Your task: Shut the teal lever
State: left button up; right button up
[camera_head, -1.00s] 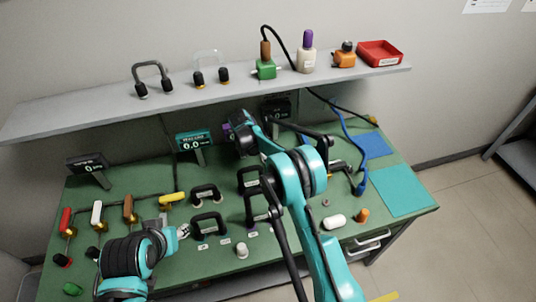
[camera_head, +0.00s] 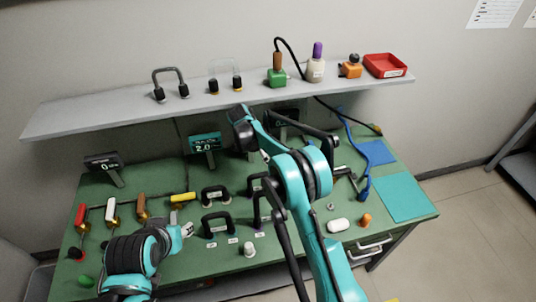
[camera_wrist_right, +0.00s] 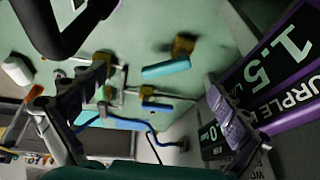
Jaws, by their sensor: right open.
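The teal lever (camera_wrist_right: 166,68) shows in the right wrist view as a teal handle beside a brass-coloured valve body (camera_wrist_right: 183,45). I cannot make it out in the head view, where my right arm covers part of the bench. My right gripper (camera_wrist_right: 150,112) is open, its two fingers spread at either side of the wrist view. The teal handle appears between and beyond the fingers, with no contact visible. In the head view my right wrist (camera_head: 241,128) hangs over the back of the bench. My left gripper (camera_head: 186,231) is low at the left; its jaw gap is unclear.
Red (camera_head: 81,216), white (camera_head: 111,208), brown (camera_head: 141,206) and yellow (camera_head: 183,197) levers stand at left. Black handles (camera_head: 215,222) stand mid-bench. A purple readout (camera_wrist_right: 285,70) stands close to the right finger. A teal readout (camera_head: 204,142) is at the back, below the shelf (camera_head: 130,112).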

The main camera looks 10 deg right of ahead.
pick_arm(q)
jog(key=shift+d+r+p, duration=0.1)
jog(key=shift+r+p, duration=0.45)
jog(key=shift+r, duration=0.15)
pick_arm(e)
jog(key=v, duration=0.3)
jog(key=shift+w+d+r, duration=0.1)
jog(key=shift+r, duration=0.05)
